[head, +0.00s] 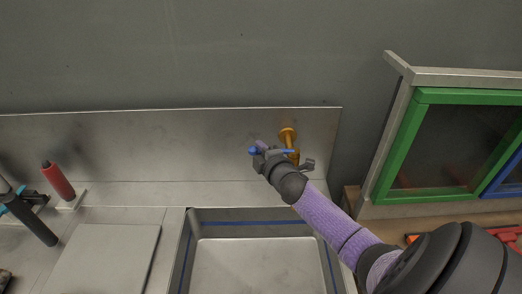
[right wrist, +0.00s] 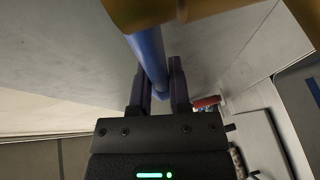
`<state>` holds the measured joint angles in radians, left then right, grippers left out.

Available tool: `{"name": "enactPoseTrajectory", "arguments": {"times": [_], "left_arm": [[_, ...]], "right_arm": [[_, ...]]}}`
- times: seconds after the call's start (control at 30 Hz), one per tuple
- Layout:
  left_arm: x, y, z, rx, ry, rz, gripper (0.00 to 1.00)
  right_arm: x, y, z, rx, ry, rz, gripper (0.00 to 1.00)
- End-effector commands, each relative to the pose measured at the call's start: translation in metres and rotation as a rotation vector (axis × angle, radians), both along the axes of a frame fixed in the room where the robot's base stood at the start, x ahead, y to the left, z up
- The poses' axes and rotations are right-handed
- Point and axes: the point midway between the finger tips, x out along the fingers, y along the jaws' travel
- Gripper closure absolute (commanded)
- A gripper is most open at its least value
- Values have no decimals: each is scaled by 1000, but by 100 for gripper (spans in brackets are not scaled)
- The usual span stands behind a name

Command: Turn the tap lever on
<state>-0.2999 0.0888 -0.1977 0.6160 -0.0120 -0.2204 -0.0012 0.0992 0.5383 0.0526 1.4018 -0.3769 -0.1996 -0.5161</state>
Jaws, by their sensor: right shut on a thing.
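The brass tap (head: 288,136) sticks out from the metal backsplash above the sink. Its blue lever (head: 288,151) reaches left from the tap body, with a rounded blue end showing past my fingers. My right gripper (head: 262,149) is at the lever, left of the tap body, and hides part of it. In the right wrist view the gripper (right wrist: 160,72) has its two dark fingers on either side of the blue lever (right wrist: 148,48), shut on it. The brass tap body (right wrist: 165,10) shows at the top there. My left gripper is not in view.
The metal sink (head: 188,255) lies below the tap. Left of it are a grey board (head: 100,255), a red cylinder (head: 58,181) and a black-handled item (head: 33,220). A green-framed panel (head: 395,150) stands at the right. The wall behind is bare.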

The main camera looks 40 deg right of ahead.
Motion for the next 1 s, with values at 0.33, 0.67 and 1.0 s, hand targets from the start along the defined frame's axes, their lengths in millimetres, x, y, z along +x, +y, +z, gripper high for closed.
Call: {"name": "enactPoseTrajectory", "arguments": {"times": [0.33, 0.67, 1.0], "left_arm": [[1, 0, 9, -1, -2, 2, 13], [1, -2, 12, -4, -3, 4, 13], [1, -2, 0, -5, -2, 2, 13]], "right_arm": [[-9, 5, -2, -2, 11, 113, 100], [-29, 15, -4, -3, 11, 373, 100], [-47, 19, -5, -2, 10, 591, 100]]}}
